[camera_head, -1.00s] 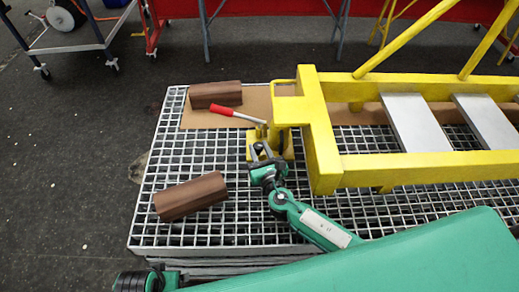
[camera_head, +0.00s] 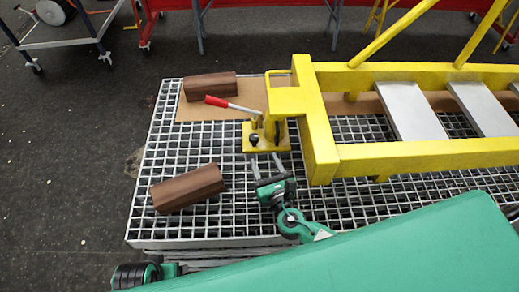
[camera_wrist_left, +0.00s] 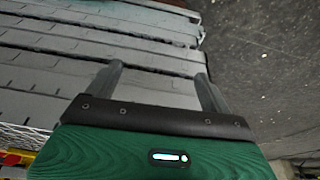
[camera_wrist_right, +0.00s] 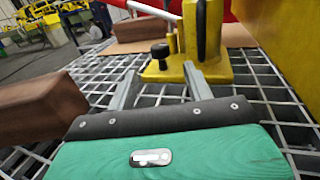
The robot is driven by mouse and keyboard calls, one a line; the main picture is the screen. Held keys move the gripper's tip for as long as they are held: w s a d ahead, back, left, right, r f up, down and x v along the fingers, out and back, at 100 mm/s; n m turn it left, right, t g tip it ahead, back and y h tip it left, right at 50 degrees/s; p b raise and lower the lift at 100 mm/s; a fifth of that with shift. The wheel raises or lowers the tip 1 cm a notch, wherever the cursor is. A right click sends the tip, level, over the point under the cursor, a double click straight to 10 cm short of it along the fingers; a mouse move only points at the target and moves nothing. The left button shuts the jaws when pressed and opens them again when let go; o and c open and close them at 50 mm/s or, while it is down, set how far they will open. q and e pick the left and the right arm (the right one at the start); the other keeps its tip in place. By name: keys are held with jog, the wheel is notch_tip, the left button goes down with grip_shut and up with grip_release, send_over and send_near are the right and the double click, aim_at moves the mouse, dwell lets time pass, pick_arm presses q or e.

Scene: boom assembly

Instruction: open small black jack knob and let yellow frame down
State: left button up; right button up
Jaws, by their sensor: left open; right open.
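The yellow jack (camera_head: 270,135) stands on the grating under the end of the yellow frame (camera_head: 318,140). Its small black knob (camera_head: 254,139) sits low on the jack's near side, and it also shows in the right wrist view (camera_wrist_right: 160,51). The jack's lever with a red grip (camera_head: 217,101) points left. My right gripper (camera_head: 266,166) is open and empty, just short of the jack, with the knob ahead between its fingers in the right wrist view. My left gripper (camera_wrist_left: 160,82) is open and empty, low at the near left, facing grey stacked slabs.
Two brown blocks lie on the grating (camera_head: 145,205), one near left (camera_head: 188,188) and one at the back (camera_head: 210,87) on a brown board (camera_head: 190,112). A blue-grey trolley (camera_head: 70,45) and red stands are behind on the dark floor.

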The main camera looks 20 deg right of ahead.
jog(key=s, duration=0.4)
jog(key=shift+d, duration=0.2)
jog(key=shift+s, duration=0.45)
pick_arm(q)
jog(key=shift+r, duration=0.6)
jog(key=shift+f, duration=0.15)
